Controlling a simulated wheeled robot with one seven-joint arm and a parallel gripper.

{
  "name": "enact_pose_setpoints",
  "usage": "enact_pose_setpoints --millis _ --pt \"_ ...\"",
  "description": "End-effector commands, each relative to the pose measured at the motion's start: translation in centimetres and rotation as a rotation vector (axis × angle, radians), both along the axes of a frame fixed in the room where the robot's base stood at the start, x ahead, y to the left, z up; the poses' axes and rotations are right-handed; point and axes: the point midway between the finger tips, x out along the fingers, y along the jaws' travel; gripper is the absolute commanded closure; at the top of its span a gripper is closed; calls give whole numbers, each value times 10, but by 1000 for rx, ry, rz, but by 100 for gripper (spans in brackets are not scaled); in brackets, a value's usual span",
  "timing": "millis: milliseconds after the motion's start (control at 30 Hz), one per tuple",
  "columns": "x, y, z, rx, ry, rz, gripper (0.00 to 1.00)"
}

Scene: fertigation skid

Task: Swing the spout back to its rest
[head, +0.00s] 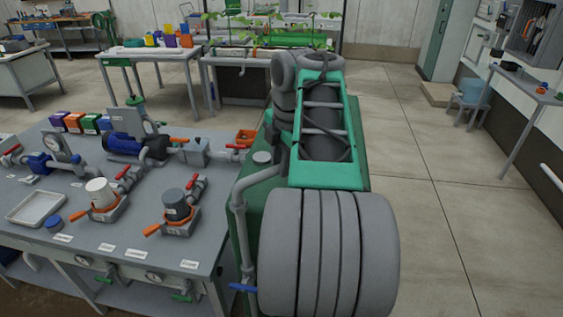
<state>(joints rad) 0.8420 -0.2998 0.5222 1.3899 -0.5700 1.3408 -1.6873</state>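A grey bent pipe (240,212), which looks like the spout, rises at the right end of the skid bench. It turns at an elbow and runs up to the right, passing behind my arm, so its far end is hidden. A blue lever (243,288) sits low on its upright part. I cannot make out a rest for it; one may be hidden behind my arm. My gripper is not visible. My large grey and green arm fills the middle of the view and covers what lies behind it.
The grey bench (130,250) at left carries a blue pump (122,146), a white cup (99,191), a dark grey cup (175,204), red- and orange-handled valves and a white tray (36,207). A green surface (250,232) stands close behind the pipe.

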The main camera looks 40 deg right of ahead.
Motion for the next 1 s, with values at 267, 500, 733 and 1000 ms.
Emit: enact_pose_setpoints --millis 267,500,733,1000 --pt "0 0 0 0 0 1 99" --pt "0 1 0 0 0 1 100" --pt "1 1 0 0 -1 1 100" --pt "1 1 0 0 -1 1 100"
